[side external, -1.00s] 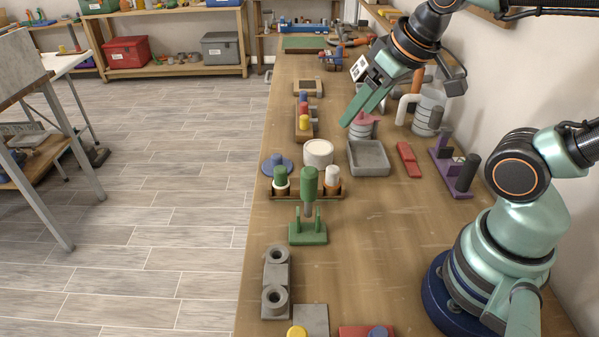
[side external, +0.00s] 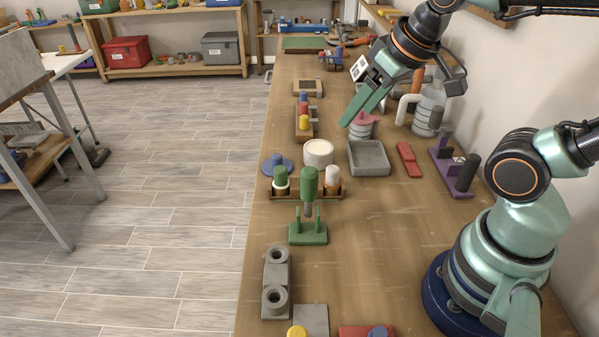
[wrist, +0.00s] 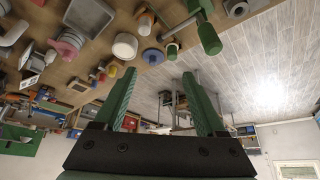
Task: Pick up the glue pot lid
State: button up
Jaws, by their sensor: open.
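A blue disc with a raised knob (side external: 277,163) lies on the bench beside a white round pot (side external: 318,152); it looks like a lid. A pink, knobbed top (side external: 361,119) sits on a stepped grey and pink body; I cannot tell for sure which is the glue pot lid. In the wrist view the blue disc (wrist: 152,57), white pot (wrist: 125,46) and pink piece (wrist: 68,43) all show at upper left. My gripper (side external: 359,112) is open and empty. In the side view its fingers overlap the pink piece; contact cannot be made out. Its spread fingers (wrist: 160,75) show in the wrist view.
A grey square tray (side external: 384,170) and red block (side external: 408,160) lie near the pink piece. A rack with green and white-topped pieces (side external: 318,194) and a green stand (side external: 308,234) are nearer. A grey mug (side external: 427,112) stands at right.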

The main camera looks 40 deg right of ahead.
jog(key=n+g, duration=0.6)
jog(key=n, duration=1.2)
send_over(277, 155)
notch_tip(277, 155, down, 12)
notch_tip(277, 155, down, 11)
jog(key=shift+f, duration=0.2)
